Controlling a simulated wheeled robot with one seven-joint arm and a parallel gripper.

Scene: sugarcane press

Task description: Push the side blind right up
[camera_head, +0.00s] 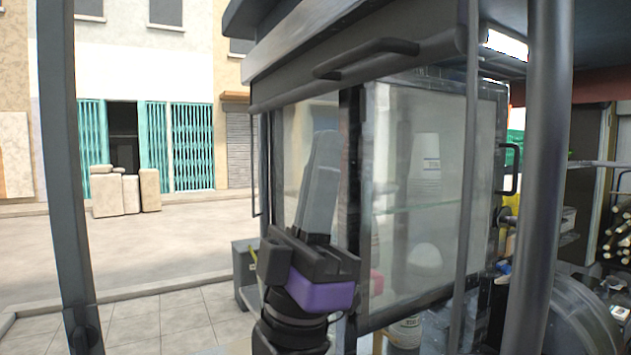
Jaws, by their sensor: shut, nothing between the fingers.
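The side blind (290,62) is a dark grey panel along the upper side of the press stall. Its lower edge sits above the glass, so the window below is uncovered. A dark bar handle (368,52) is fixed across it near that edge. My gripper (325,138) is at lower centre, pointing up, with its long grey fingers together and empty. The fingertips show below the blind and handle in the picture, apart from them. How far they are from the glass in depth I cannot tell.
A glass cabinet (455,190) with a dark frame stands right of my gripper. Dark posts stand at left (62,170) and right (543,180). A large round dark part (570,315) is at lower right. Open pavement (140,245) lies to the left.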

